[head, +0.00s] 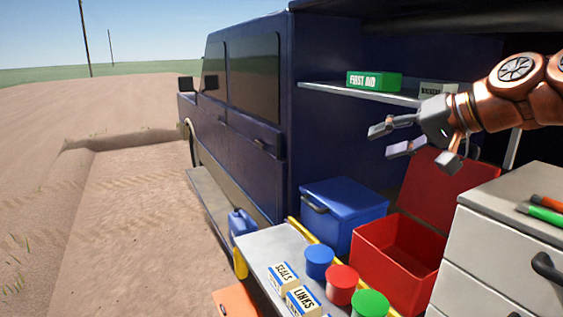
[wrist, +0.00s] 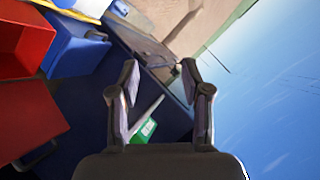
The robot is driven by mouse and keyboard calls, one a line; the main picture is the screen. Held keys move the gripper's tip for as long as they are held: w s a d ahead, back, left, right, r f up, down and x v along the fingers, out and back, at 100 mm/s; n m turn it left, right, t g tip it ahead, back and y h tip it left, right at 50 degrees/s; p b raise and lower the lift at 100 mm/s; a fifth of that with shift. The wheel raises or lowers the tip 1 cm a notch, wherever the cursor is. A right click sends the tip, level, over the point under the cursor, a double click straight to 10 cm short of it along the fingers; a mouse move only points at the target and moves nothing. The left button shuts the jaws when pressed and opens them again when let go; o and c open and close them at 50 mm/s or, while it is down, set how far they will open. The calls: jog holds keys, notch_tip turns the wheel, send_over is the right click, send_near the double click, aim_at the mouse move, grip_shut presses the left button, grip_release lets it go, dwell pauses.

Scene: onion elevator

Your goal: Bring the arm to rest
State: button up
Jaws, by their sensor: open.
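My gripper (head: 392,140) is at the right of the head view, in front of the truck's open rear and above the open red box (head: 368,257). Its fingers point left and are spread with nothing between them. In the wrist view my gripper (wrist: 160,88) also shows open and empty. The shelf (head: 345,91) behind it carries a green first aid box (head: 374,81) and a pale box (head: 437,89) partly hidden by my arm. The green box also shows low in the wrist view (wrist: 145,129), beyond the fingers.
A blue cooler (head: 342,212) stands left of the red box. A grey drawer unit (head: 500,220) with markers on top is at right. The tailgate (head: 262,247) holds blue, red and green tubs and labelled boxes. Open dirt ground lies left of the truck (head: 240,120).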

jog(key=s+a+f+n+g+h, duration=0.1)
jog(key=s+a+f+g, duration=0.1)
jog(key=s+a+f, duration=0.3)
jog(key=s+a+f+g+h, duration=0.1)
jog(key=s+f, duration=0.3)
jog(key=f, duration=0.3)
jog(key=s+a+f+n+g+h, duration=0.1)
jog(key=s+a+f+g+h, duration=0.2)
jog(key=f, duration=0.4)
jog(key=s+d+f+g+h, duration=0.1)
jog(key=s+d+f+g, duration=0.1)
jog(key=s+f, duration=0.7)
jog(key=s+d+f+g+h+b, duration=0.1)
jog(key=s+d+f+g+h, duration=0.1)
jog(key=s+d+f, duration=0.3)
jog(key=s+f, duration=0.4)
jog(key=s, duration=0.2)
jog(key=shift+s+f, duration=0.15)
jog(key=shift+s, duration=0.1)
jog(key=shift+c, duration=0.6)
jog(key=shift+d, duration=0.15)
